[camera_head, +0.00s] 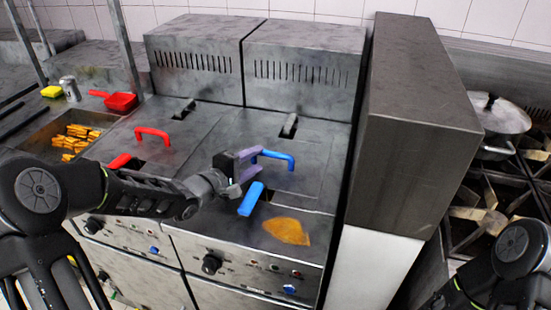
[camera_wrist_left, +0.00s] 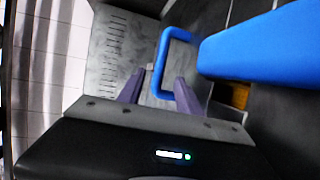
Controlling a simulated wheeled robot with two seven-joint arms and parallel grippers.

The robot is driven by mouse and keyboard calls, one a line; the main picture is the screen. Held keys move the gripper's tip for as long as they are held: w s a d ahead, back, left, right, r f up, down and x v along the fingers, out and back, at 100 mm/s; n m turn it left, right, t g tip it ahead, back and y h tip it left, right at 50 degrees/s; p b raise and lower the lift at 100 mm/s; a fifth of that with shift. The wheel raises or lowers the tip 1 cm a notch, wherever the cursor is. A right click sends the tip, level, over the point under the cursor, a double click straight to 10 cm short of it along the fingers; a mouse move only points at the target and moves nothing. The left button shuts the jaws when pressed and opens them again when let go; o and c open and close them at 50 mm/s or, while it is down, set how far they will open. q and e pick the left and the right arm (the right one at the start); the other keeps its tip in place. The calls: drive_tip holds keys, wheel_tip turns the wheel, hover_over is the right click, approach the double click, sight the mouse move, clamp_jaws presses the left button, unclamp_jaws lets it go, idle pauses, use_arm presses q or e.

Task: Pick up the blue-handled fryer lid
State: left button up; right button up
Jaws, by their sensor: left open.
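The fryer lid (camera_head: 300,180) is a flat grey metal plate on the right-hand fryer. Its blue handle (camera_head: 277,158) is a raised loop, seen also in the left wrist view (camera_wrist_left: 163,60). My left gripper (camera_head: 251,163) is open and empty at the left end of this handle. In the left wrist view my fingers (camera_wrist_left: 160,88) stand on either side of one bar of the loop; I cannot tell whether they touch it. A thicker blue basket handle (camera_head: 251,199) is close in front of the gripper and looms large in the wrist view (camera_wrist_left: 265,45). My right gripper is out of view.
The left fryer has a red lid handle (camera_head: 153,136) and a red basket handle (camera_head: 119,161). An orange-brown patch (camera_head: 287,231) lies on the right fryer's front. A tall metal cabinet (camera_head: 408,120) bounds the right side. A pot (camera_head: 499,113) stands on the stove beyond.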

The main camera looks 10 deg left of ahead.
sight(265, 154)
use_arm(q)
drive_tip(key=x, duration=0.3)
drive_tip(key=shift+d, duration=0.15)
idle(0.4)
clamp_jaws()
idle(1.2)
drive_tip(key=shift+r, duration=0.2)
